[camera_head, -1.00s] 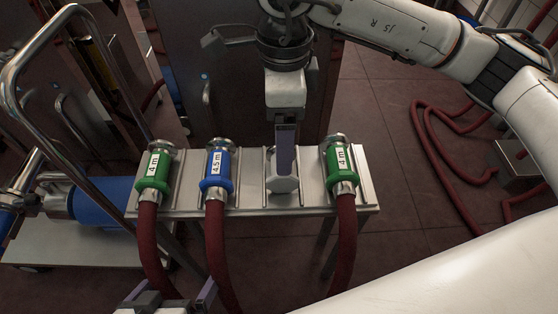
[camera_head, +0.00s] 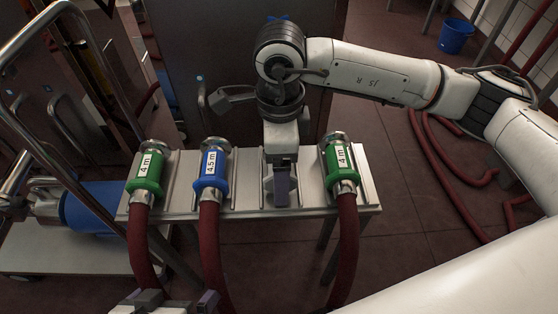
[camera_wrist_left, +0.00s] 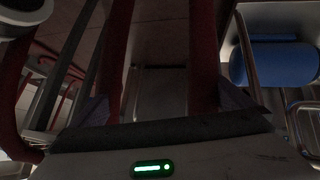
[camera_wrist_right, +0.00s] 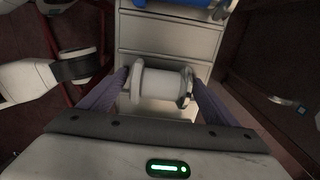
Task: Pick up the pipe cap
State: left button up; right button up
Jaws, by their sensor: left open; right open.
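The pipe cap (camera_wrist_right: 160,85) is a pale, spool-shaped piece with a flange at each end, seen in the right wrist view. It sits on the metal rack (camera_head: 245,197), in the slot between the blue-collared and right green-collared hoses. My right gripper (camera_wrist_right: 160,93) is open, with one purple finger near each end of the cap; whether they touch cannot be told. In the head view the right gripper (camera_head: 281,182) hides most of the cap. My left gripper (camera_head: 180,303) is open and empty at the bottom edge, partly out of view.
Green-collared hose ends labelled 4 m stand in the rack at left (camera_head: 147,172) and right (camera_head: 340,165), with a blue 4.5 m one (camera_head: 212,172) between. A trolley handle (camera_head: 65,150) is at left. Red hoses (camera_head: 445,150) lie on the floor at right. A blue bucket (camera_head: 456,36) is behind.

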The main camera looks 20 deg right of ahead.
jog(key=c, duration=1.3)
